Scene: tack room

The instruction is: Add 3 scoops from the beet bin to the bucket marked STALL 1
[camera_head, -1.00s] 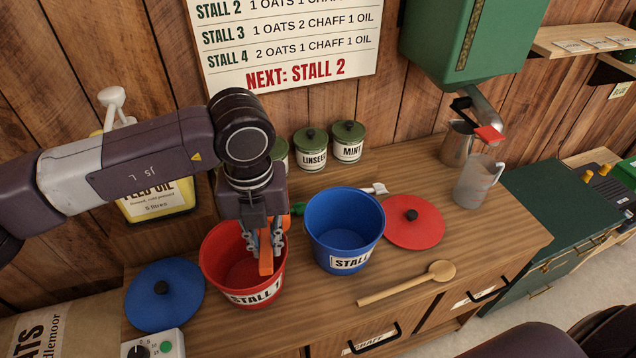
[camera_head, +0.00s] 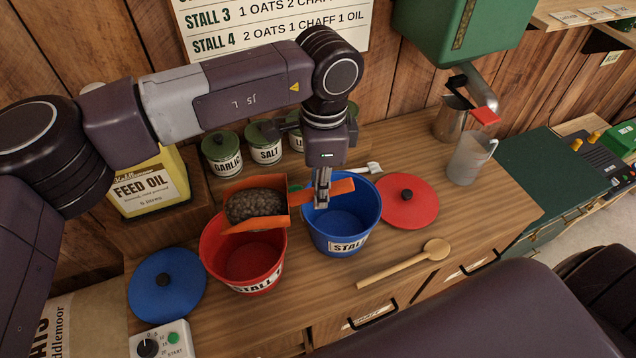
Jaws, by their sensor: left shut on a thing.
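The red bucket (camera_head: 243,265) stands open on the wooden counter; its label reads STALL with the number partly turned away, and its visible inside looks empty. My left gripper (camera_head: 322,197) is shut on the handle of an orange scoop (camera_head: 292,203), above the blue bucket. The scoop's bowl holds a heap of dark brown feed (camera_head: 255,206) and is over the back part of the red bucket. The blue bucket (camera_head: 345,228) stands beside the red one, its STALL label cut off by the curve. No beet bin can be made out. My right gripper is not in view.
A blue lid (camera_head: 165,284) and a red lid (camera_head: 408,201) flank the buckets. A wooden spoon (camera_head: 403,264) lies in front. Green-lidded tins (camera_head: 222,152) and a feed oil can (camera_head: 148,186) stand behind. A clear jug (camera_head: 470,158) and metal jug (camera_head: 450,122) are at right.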

